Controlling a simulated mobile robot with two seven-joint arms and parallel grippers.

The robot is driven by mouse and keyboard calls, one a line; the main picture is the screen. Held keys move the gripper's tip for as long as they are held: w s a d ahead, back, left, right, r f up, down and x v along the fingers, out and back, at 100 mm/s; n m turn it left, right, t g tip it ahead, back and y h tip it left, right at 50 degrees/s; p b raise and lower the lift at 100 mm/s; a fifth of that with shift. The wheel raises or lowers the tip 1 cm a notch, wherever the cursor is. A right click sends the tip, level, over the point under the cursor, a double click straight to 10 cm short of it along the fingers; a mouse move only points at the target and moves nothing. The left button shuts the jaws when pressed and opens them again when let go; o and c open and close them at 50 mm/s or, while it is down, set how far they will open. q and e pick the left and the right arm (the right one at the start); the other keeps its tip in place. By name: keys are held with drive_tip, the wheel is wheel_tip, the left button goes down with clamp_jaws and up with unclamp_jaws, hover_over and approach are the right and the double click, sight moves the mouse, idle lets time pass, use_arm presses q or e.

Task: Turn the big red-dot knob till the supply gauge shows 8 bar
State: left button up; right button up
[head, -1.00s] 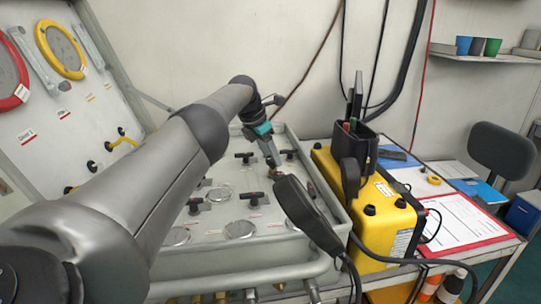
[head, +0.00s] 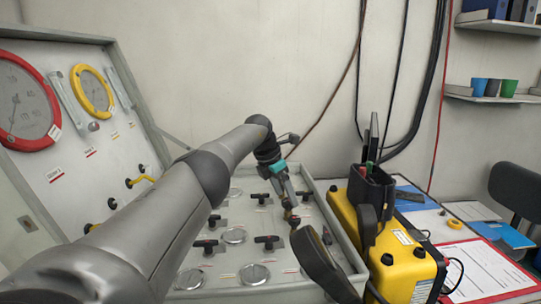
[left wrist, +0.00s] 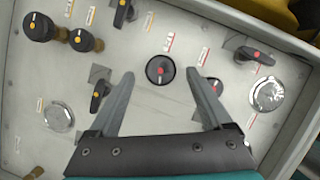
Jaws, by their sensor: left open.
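The big red-dot knob (left wrist: 160,70) is a round black knob with a red dot on top, standing on the grey panel (left wrist: 150,105) in the left wrist view. My left gripper (left wrist: 161,73) is open, with one finger on each side of the knob in that picture and a gap on both sides. I cannot tell its height over the knob. In the head view my left gripper (head: 289,212) points down at the panel and hides the knob. A red-rimmed gauge (head: 24,103) and a yellow-rimmed gauge (head: 93,92) are on the lid; I cannot tell which is the supply gauge.
Several T-handle valves surround the knob, including a red-dot one (left wrist: 256,55) to its right. A black handset (head: 322,262) sits at the panel's right front, near a yellow box (head: 412,272). A clipboard (head: 485,266) lies farther right.

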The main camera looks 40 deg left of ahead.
use_arm(q)
drive_tip(key=shift+s+r, duration=0.2)
drive_tip(key=shift+r, duration=0.25)
drive_tip(key=p+v, duration=0.1)
drive_tip(key=v, duration=1.1)
drive_tip(key=shift+r+p, duration=0.25)
drive_tip(key=shift+p, duration=0.05)
use_arm(e)
wheel_tip(320, 180, up, 2)
use_arm(q)
drive_tip(key=shift+s+d, duration=0.1)
